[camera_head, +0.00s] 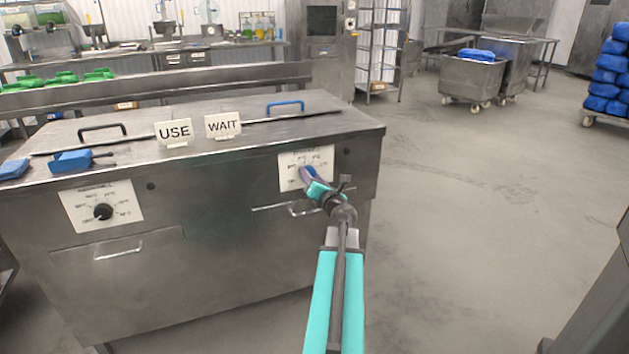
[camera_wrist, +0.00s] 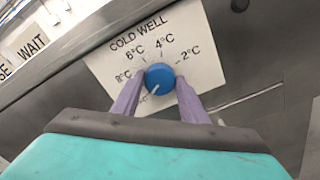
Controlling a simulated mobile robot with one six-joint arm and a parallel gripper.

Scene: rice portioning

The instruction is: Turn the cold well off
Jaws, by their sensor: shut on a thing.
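The cold well knob is a blue round dial (camera_wrist: 160,77) on a white plate (camera_wrist: 205,45) marked COLD WELL, with 8°C, 6°C, 4°C and 2°C around it. Its white pointer line points to the lower left, below the 8°C mark; the label there is partly hidden. My gripper (camera_wrist: 160,88) has its two purple fingers on either side of the knob, shut on it. In the head view my gripper (camera_head: 309,177) reaches the right-hand plate (camera_head: 322,157) on the counter front and covers part of it.
The steel counter (camera_head: 230,235) carries a USE sign (camera_head: 173,132), a WAIT sign (camera_head: 223,125), a blue scoop (camera_head: 72,160) and lid handles. A second plate with a black knob (camera_head: 103,212) is on the left of its front.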

